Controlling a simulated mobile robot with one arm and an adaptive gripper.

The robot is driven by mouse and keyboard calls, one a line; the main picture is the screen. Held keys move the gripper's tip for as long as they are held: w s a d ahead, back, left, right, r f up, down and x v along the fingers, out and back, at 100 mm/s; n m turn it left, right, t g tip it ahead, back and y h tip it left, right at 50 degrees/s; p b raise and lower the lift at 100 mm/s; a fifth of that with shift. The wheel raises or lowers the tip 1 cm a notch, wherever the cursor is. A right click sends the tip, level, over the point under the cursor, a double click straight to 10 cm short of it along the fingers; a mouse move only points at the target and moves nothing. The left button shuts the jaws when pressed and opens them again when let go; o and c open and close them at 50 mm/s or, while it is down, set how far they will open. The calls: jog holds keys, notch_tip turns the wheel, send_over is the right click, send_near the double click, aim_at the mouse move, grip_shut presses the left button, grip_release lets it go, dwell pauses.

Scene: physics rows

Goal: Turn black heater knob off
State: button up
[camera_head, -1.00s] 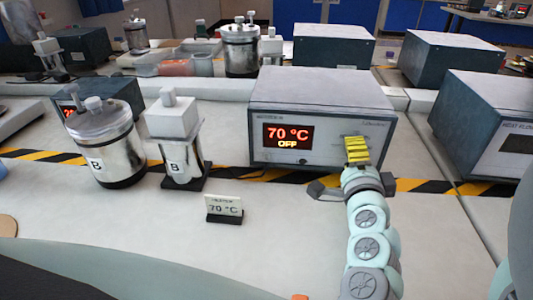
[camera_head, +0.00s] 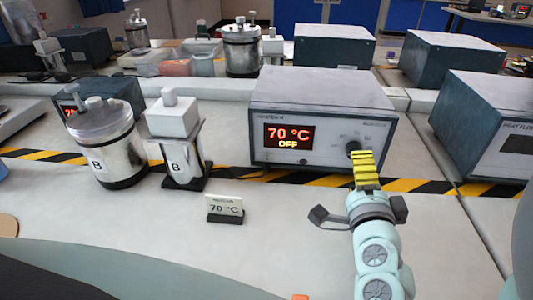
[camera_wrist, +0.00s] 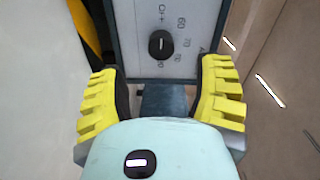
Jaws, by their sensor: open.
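The heater (camera_head: 320,118) is a grey box with a light front panel. Its red display reads 70 °C, with OFF below it. The black knob (camera_head: 352,147) is at the right of the panel, partly hidden behind my gripper (camera_head: 366,168). In the wrist view the knob (camera_wrist: 161,45) shows whole, with a white pointer line and a printed dial beside it. My gripper (camera_wrist: 164,98) is open and empty, its yellow fingers apart. It is in front of the panel and clear of the knob.
A small sign (camera_head: 224,208) reading 70 °C stands on the table. Metal vessels (camera_head: 104,145) (camera_head: 176,150) marked B stand left of the heater. Another box (camera_head: 492,120) is at the right. The table front is mostly clear.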

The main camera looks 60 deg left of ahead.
jog(key=shift+v, duration=0.85)
